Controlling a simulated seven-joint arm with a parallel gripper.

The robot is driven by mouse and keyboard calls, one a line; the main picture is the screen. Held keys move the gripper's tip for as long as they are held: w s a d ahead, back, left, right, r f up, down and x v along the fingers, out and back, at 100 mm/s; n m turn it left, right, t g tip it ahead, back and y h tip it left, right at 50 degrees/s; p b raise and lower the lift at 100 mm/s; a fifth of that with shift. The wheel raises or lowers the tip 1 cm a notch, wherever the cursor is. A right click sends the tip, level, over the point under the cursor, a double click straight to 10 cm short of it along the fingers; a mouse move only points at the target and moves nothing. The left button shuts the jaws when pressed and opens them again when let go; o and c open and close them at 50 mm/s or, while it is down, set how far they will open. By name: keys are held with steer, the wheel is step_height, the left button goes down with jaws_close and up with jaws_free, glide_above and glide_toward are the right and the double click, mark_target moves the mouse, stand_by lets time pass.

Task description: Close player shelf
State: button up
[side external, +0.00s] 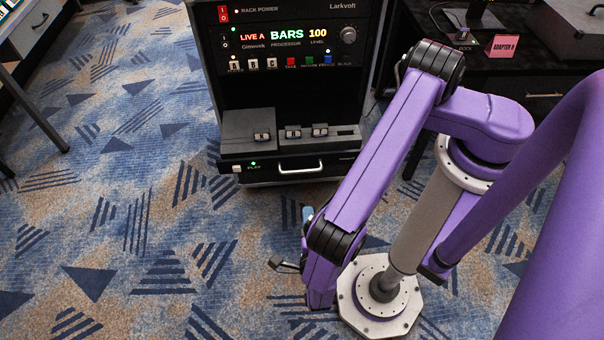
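The player shelf (265,178) is at the bottom of the black rack in the side external view. Its dark front has a silver bar handle (301,168) and a small green light by a white button at its left. The shelf appears to stick out from the rack toward the camera. Grey player units (247,129) with small white-faced parts rest above it. My gripper (287,266) is low, in front of the shelf and apart from it. It is mostly hidden behind my purple wrist, and only a dark finger-like part shows at its left.
The rack (212,75) carries a lit processor panel (285,37) above a dark open bay. A black table (555,75) with an "ADAPTER H" card (502,46) stands at the right. Another table (22,38) is at the upper left. The patterned carpet (110,230) is clear before the shelf and leftward.

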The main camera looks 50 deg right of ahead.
mark_target(302, 172)
steer(key=x, duration=1.7)
steer(key=shift+w+d, duration=0.15)
steer(key=shift+d, duration=0.05)
steer(key=shift+c, duration=0.4)
jaws_close()
